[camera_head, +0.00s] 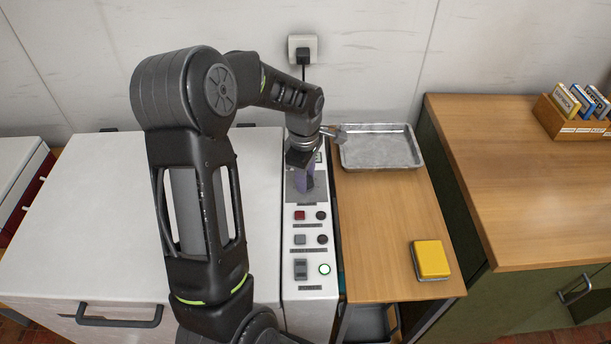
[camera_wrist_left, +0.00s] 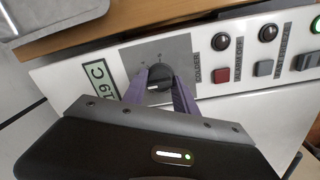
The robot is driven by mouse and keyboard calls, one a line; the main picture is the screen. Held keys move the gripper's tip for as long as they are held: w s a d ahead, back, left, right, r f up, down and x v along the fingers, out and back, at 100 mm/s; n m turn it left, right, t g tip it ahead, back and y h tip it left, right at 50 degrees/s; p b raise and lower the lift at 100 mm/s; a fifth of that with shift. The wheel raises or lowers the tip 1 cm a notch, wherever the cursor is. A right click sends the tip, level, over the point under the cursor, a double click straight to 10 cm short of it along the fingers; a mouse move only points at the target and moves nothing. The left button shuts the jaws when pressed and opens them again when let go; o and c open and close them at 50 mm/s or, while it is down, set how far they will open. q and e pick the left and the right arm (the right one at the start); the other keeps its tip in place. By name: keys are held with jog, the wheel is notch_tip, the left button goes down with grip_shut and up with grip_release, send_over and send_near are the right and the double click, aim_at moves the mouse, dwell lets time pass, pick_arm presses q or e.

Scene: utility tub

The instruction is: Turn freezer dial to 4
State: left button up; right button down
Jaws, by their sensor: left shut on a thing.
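The freezer dial (camera_wrist_left: 158,84) is a black round knob on a grey plate of the white control panel, seen in the left wrist view. My left gripper (camera_wrist_left: 160,88) has its two purple fingers shut on the dial, one on each side. In the head view my left gripper (camera_head: 304,180) reaches down over the panel's grey plate (camera_head: 299,191) and hides the dial. The scale marks around the dial are too small to read. A green display (camera_wrist_left: 101,78) beside it shows "19 C", partly cut by glare and angle. My right gripper is in neither view.
A metal tray (camera_head: 379,147) and a yellow sponge-like block (camera_head: 431,259) lie on the wooden top to the right. The white freezer lid (camera_head: 80,200) lies to the left.

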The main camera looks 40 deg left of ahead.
pick_arm(q)
grip_shut()
jog(key=shift+m, duration=0.4)
jog(key=m+b, duration=0.1)
jog(key=m, duration=0.2)
jog(key=shift+b, duration=0.35)
jog(key=m+b, duration=0.1)
jog(key=m, duration=0.5)
jog(key=shift+h, duration=0.3)
jog(key=o, duration=0.6)
grip_release()
jog(key=shift+o, duration=0.2)
jog(key=shift+r, duration=0.1)
